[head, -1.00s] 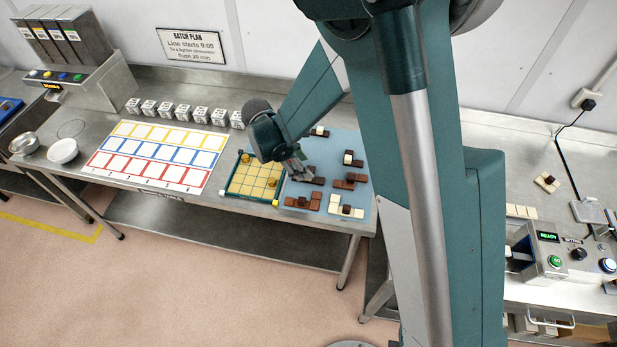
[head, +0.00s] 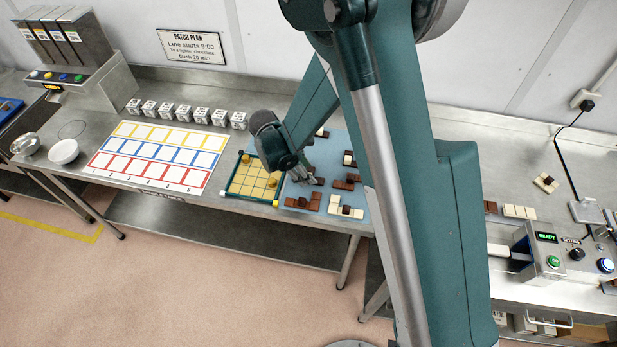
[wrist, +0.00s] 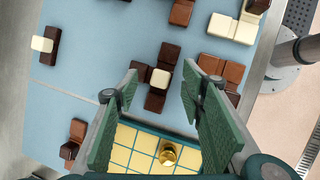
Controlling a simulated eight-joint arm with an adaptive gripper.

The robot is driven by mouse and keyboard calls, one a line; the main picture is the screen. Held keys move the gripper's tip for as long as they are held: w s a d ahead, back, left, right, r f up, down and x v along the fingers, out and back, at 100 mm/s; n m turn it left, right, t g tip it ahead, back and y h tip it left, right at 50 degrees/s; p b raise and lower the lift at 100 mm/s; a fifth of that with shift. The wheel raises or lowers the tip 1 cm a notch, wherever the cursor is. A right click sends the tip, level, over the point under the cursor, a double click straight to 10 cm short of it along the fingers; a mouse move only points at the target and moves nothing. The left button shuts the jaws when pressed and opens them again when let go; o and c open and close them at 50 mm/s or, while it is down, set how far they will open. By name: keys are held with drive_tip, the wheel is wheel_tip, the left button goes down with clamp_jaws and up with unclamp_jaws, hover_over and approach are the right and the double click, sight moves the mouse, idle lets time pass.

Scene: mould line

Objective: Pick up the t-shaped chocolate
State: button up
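A dark brown chocolate (wrist: 155,102) that looks T-shaped, with a cream cube on its middle, lies on the blue mat (wrist: 85,75) in the wrist view. My gripper (wrist: 160,79) is open, its two green fingers spread wide. In the wrist view the chocolate shows in the gap between the fingertips, and the fingers do not visibly touch it. In the head view my gripper (head: 304,174) is over the left part of the mat and largely hides the chocolate there.
Other chocolates lie nearby: a dark one with a cream cube (wrist: 54,40), a cream one (wrist: 220,27), and brown ones (wrist: 210,66). A green-framed yellow grid board (head: 246,184) with gold pegs adjoins the mat. A coloured card (head: 157,156) lies further left.

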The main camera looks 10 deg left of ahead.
drive_tip(key=shift+x, duration=1.05)
drive_tip(key=shift+c, duration=0.5)
clamp_jaws()
